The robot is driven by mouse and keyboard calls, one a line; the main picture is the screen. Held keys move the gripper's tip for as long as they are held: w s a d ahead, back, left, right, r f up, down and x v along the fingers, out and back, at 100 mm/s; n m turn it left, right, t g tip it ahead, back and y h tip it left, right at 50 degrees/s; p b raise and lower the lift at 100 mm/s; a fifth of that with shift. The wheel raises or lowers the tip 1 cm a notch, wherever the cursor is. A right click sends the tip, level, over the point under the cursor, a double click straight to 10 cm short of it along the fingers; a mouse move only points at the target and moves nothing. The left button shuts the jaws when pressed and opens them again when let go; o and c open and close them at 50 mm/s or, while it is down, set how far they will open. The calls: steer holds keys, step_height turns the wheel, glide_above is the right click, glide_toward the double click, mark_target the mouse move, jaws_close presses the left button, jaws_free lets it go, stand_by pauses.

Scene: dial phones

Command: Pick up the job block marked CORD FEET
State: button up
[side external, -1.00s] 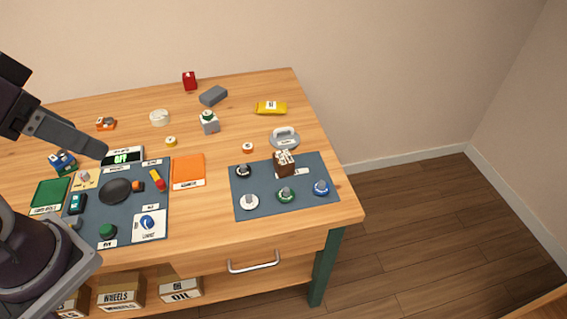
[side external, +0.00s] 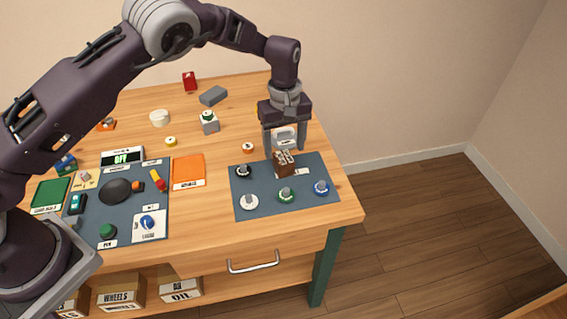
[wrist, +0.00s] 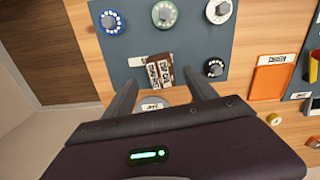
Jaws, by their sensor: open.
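A brown block (side external: 284,164) with white lettered labels stands at the back edge of the right blue-grey mat (side external: 262,202). It also shows in the wrist view (wrist: 165,66), just beyond the fingertips. Its lettering is too small to read surely, so I cannot confirm CORD FEET. My gripper (side external: 285,150) is open and points down just behind and above the block. In the wrist view my gripper (wrist: 162,88) has its fingers spread wide, with nothing held between them.
A grey rounded piece (side external: 285,136) with a label sits behind the block, partly hidden by my fingers. Several round dials, including a green one (side external: 286,195) and a blue one (side external: 321,187), stand on the mat. An orange pad (side external: 188,171) lies left.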

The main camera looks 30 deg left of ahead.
mark_target(284, 157)
step_height(284, 157, down, 6)
steer(key=shift+a+f, duration=0.1)
jaws_close()
stand_by(0.4)
